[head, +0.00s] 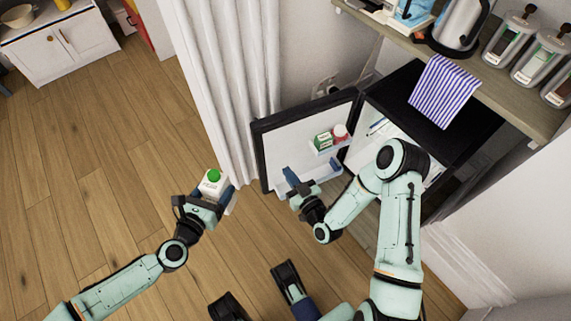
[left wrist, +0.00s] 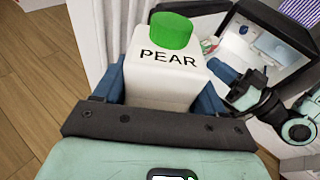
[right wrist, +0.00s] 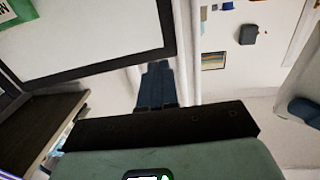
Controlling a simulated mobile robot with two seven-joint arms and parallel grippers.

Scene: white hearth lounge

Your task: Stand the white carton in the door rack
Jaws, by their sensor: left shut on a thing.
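The white carton (head: 212,184) has a green cap and sits upright in my left gripper (head: 208,190), shut around its sides. In the left wrist view the carton (left wrist: 165,75) shows the word PEAR. It is held left of the open fridge door (head: 290,142). The door's inner side carries a door rack (head: 318,168) low down. My right gripper (head: 290,178) is in front of the door's lower part; its fingers are together in the right wrist view (right wrist: 155,85), with nothing seen between them.
A green box (head: 323,140) and a red-capped container (head: 340,132) stand in a rack on the door. The dark fridge (head: 410,105) is open on the right, below a wooden shelf (head: 500,80). A white curtain (head: 225,80) hangs left of the door. Floor is clear to the left.

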